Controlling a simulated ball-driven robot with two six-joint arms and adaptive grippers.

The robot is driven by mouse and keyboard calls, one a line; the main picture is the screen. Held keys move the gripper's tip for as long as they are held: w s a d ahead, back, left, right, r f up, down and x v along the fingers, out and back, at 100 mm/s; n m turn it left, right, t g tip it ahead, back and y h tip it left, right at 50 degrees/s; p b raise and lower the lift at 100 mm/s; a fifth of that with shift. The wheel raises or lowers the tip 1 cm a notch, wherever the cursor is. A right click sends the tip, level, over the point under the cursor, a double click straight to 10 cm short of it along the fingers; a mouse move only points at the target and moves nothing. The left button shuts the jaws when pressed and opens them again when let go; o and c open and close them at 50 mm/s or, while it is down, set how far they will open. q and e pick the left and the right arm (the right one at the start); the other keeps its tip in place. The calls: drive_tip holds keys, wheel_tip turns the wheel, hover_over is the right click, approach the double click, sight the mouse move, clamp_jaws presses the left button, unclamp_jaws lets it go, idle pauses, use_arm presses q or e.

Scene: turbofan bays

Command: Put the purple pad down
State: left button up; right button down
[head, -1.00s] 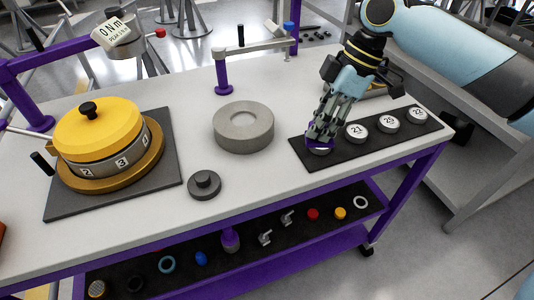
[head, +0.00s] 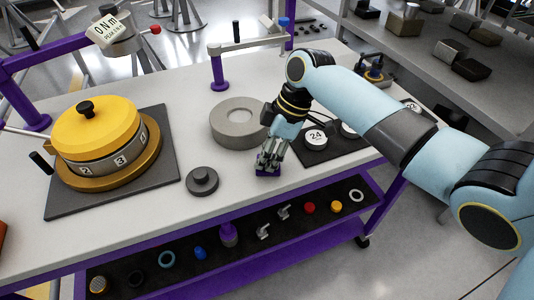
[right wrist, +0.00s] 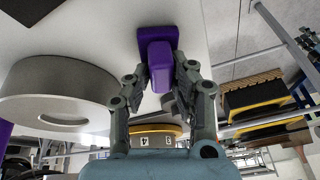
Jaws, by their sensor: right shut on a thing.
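The purple pad (head: 268,172) is a small block between the fingertips of my right gripper (head: 268,162), at the front part of the white bench top, left of the black mat. In the right wrist view the purple pad (right wrist: 160,62) shows a wide flat plate with a narrower block on it, and the fingers of my right gripper (right wrist: 160,78) close on that block from both sides. I cannot tell whether the pad touches the bench top. My left gripper is not in view.
A grey ring (head: 236,125) stands just behind my right gripper. A dark knobbed disc (head: 202,181) lies to the left. The black mat (head: 338,150) with white numbered discs lies to the right. The yellow-lidded drum (head: 97,135) is far left. The bench's front edge is close.

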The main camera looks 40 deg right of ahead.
drive_tip(key=shift+f, duration=0.1)
drive_tip(key=c, duration=1.2)
unclamp_jaws()
drive_tip(key=shift+o, duration=0.2)
drive_tip(key=v, duration=1.2)
drive_tip(key=shift+b, duration=0.45)
